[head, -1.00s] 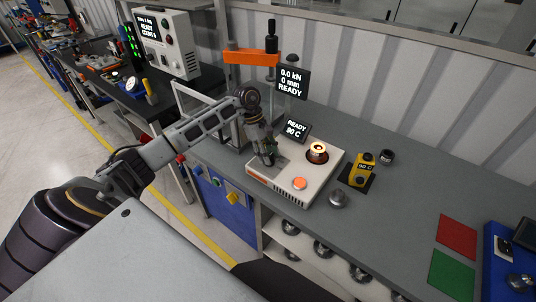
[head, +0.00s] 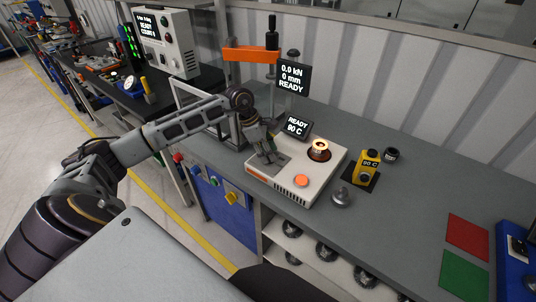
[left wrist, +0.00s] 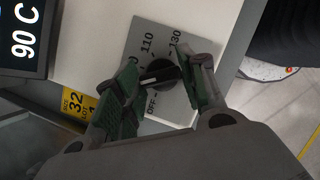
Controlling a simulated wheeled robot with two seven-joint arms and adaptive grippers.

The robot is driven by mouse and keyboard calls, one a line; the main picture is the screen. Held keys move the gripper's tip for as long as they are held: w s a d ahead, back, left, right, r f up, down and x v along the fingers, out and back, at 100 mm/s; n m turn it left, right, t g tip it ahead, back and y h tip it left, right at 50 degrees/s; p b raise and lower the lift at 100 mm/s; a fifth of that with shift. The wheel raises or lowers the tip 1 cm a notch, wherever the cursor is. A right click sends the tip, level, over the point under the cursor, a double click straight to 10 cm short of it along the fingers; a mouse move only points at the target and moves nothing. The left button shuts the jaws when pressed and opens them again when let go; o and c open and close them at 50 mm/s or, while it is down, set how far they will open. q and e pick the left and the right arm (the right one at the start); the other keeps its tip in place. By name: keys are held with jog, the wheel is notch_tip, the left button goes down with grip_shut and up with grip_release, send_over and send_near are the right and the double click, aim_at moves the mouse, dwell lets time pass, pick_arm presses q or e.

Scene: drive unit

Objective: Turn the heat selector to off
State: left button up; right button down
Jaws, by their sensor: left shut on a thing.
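The heat selector (left wrist: 160,74) is a dark round knob with a pale pointer line on a grey dial plate (left wrist: 150,36) in the left wrist view. The plate carries 110, 130 and OFF marks; another number is partly hidden. The pointer lies toward the left side, but its exact mark is hidden by a finger. My left gripper (left wrist: 157,83) has its green-padded fingers on either side of the knob, shut on it. In the head view it (head: 268,153) reaches down onto the left part of the white heater (head: 318,184). My right gripper is out of view.
The heater's display (head: 297,126) reads READY 90 C. A glowing ring (head: 319,150) and an orange button (head: 301,181) are on its top. A press with an orange beam (head: 250,56) stands behind. A yellow device (head: 367,165) and a metal part (head: 341,197) are to the right.

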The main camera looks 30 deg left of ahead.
pick_arm(q)
jog(key=shift+f+n+b, duration=0.1)
jog(key=shift+n+b, duration=0.3)
jog(key=shift+n, duration=0.2)
jog(key=shift+n+t+y+b, duration=0.5)
jog(key=shift+n+b, duration=0.35)
jog(key=shift+n, duration=0.35)
jog(key=n+y+b, duration=0.1)
jog(key=n+b, duration=0.1)
jog(key=n, duration=0.1)
jog(key=shift+s+d+t, duration=0.1)
jog(key=shift+t, duration=0.2)
jog(key=shift+n+b, duration=0.3)
jog(key=shift+b, duration=0.05)
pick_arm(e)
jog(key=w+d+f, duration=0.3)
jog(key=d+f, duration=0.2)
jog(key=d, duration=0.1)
pick_arm(q)
jog(key=shift+d+n+y+b, duration=0.1)
jog(key=shift+n+y+b, duration=0.4)
jog(key=shift+n+b, duration=0.45)
jog(key=shift+n+t+y+b, duration=0.3)
jog(key=shift+n, duration=0.75)
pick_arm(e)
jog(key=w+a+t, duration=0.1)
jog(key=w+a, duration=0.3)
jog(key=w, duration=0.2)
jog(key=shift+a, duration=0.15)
